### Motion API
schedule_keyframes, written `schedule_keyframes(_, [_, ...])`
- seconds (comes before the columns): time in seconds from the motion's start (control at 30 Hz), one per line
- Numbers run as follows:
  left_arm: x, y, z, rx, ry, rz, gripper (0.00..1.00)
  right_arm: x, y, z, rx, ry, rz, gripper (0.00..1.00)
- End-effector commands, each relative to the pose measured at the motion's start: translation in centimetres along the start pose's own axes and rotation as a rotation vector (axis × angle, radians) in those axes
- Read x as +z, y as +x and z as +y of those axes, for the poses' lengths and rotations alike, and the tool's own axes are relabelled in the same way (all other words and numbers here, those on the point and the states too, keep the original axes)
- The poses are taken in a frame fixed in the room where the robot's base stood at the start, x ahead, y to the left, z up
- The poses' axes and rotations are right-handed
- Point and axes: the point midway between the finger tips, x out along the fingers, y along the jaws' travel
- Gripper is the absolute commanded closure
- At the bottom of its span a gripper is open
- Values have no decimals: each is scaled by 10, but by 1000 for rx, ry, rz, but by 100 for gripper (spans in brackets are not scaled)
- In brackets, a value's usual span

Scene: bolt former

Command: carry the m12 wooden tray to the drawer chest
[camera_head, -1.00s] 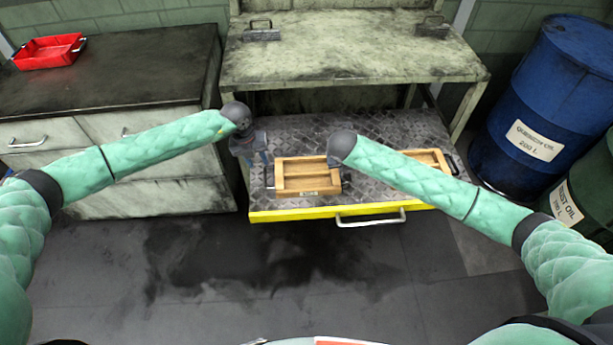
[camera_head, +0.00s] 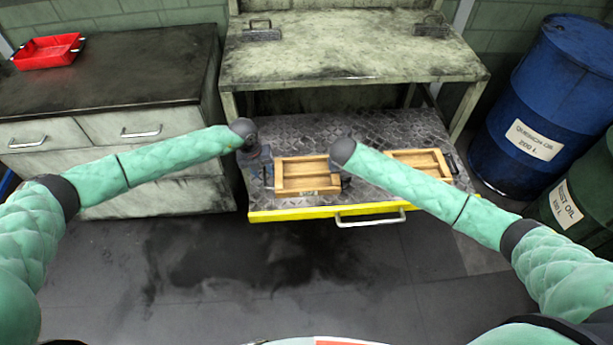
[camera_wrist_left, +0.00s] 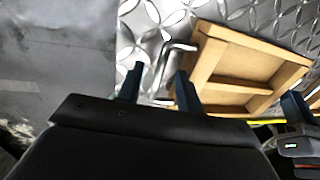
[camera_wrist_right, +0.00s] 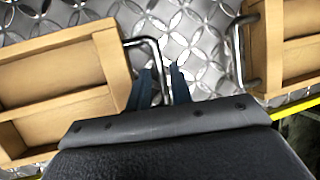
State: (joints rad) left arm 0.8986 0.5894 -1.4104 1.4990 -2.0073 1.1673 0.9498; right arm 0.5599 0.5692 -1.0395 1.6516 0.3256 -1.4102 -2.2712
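A wooden tray (camera_head: 310,188) lies flat on a metal diamond-plate surface (camera_head: 385,128). It has a small front label, too small to read, and a wire handle at each end. My left gripper (camera_wrist_left: 157,85) is open at its left end, with the handle (camera_wrist_left: 181,47) reaching between the fingers. My right gripper (camera_wrist_right: 161,85) is open by a narrow gap at its right end, with the handle (camera_wrist_right: 146,41) between the fingers. In the head view my right forearm mostly hides that gripper. The drawer chest (camera_head: 100,140), with a dark top, stands at the left.
A second wooden tray (camera_head: 422,152) lies close to the right; its handle (camera_wrist_right: 238,45) is near my right gripper. A red tray (camera_head: 48,52) sits on the chest's back left. A worn bench (camera_head: 350,60) stands behind. The chest top's front is clear.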

Motion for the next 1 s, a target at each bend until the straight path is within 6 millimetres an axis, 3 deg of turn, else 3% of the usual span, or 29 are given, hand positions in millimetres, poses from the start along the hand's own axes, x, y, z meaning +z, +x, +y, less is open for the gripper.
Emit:
schedule_keyframes(0.2, [0,13,0,0,1,0,64,0,13,0,0,0,0,78])
schedule_keyframes(0.5, [0,14,0,0,1,0,64,0,14,0,0,0,0,78])
schedule_keyframes(0.6, [0,14,0,0,1,0,84,0,14,0,0,0,0,98])
schedule_keyframes(0.7, [0,14,0,0,1,0,100,0,14,0,0,0,0,100])
schedule_keyframes(1.0, [0,13,0,-1,1,-1,100,0,13,0,0,0,-1,100])
